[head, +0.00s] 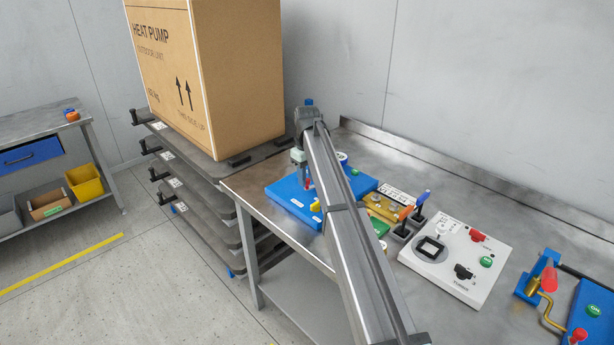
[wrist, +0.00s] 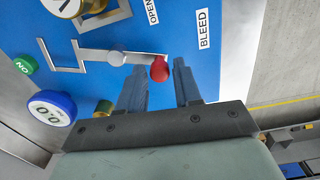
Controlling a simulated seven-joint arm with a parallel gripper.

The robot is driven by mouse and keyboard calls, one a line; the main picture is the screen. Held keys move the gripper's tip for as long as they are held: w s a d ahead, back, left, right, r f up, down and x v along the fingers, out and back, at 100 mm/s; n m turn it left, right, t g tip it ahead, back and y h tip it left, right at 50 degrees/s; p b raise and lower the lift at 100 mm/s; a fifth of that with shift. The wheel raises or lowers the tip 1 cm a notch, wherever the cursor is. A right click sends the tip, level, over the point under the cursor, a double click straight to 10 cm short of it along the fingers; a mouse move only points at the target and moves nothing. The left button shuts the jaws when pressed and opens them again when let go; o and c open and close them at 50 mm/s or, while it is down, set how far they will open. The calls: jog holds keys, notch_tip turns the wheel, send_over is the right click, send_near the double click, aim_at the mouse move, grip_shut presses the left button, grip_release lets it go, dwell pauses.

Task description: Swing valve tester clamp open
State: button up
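A flat grey lever with a red knob (wrist: 160,69) shows in the wrist view on a blue station, near the labels OPEN (wrist: 152,11) and BLEED (wrist: 203,29). I cannot tell for certain whether this lever is the clamp. My gripper (wrist: 157,75) is open, and the red knob shows in the gap between its two fingertips. Whether the fingers touch it or how far it lies ahead is unclear. In the head view the blue station (head: 285,194) stands on the bench, and my arm hides much of it and the gripper.
A round 0.0 display (wrist: 50,108) and a green ON button (wrist: 24,65) are beside the lever. A white panel (head: 455,262) and another blue station with a red handle (head: 549,278) stand to the right. A large carton (head: 215,75) rises at left.

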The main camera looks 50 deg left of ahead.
jog(key=shift+o, duration=1.2)
notch_tip(320, 180, up, 14)
jog(key=shift+f, duration=0.2)
